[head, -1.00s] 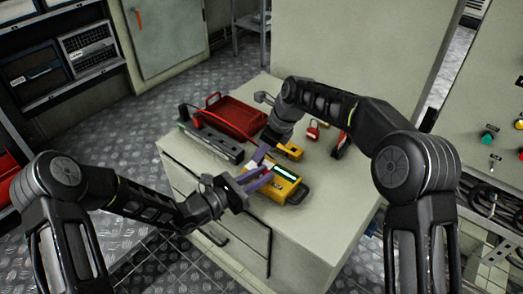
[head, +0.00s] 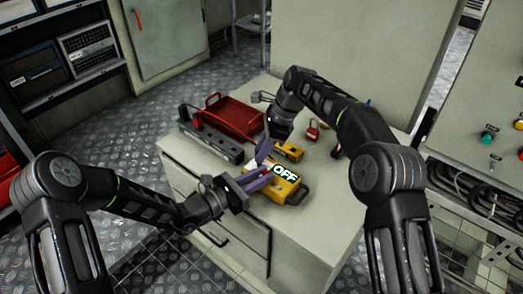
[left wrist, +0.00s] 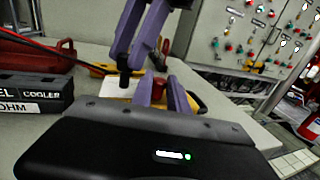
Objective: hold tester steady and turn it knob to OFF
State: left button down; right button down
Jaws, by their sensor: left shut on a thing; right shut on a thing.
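The yellow tester (head: 283,190) lies on the cabinet top; its face shows "OFF" in large letters. My left gripper (head: 262,175) has its purple fingers at the tester's near left end, shut on it. In the left wrist view these fingers (left wrist: 168,93) have a small red part between them. My right gripper (head: 263,155) comes down from above, with its purple fingers close together at the tester's upper left end. In the left wrist view the right fingers (left wrist: 127,62) end at a small dark piece, apparently the knob, mostly hidden by the fingers.
On the cabinet top (head: 315,220) stand a red tray (head: 232,116), a long grey labelled box (head: 211,138), a smaller yellow device (head: 289,151) and a red padlock (head: 313,131). A control panel (head: 490,90) stands to the right. The cabinet's front right top is clear.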

jog(key=shift+n, duration=0.3)
jog(key=c, duration=1.2)
grip_release()
jog(key=shift+r, duration=0.1)
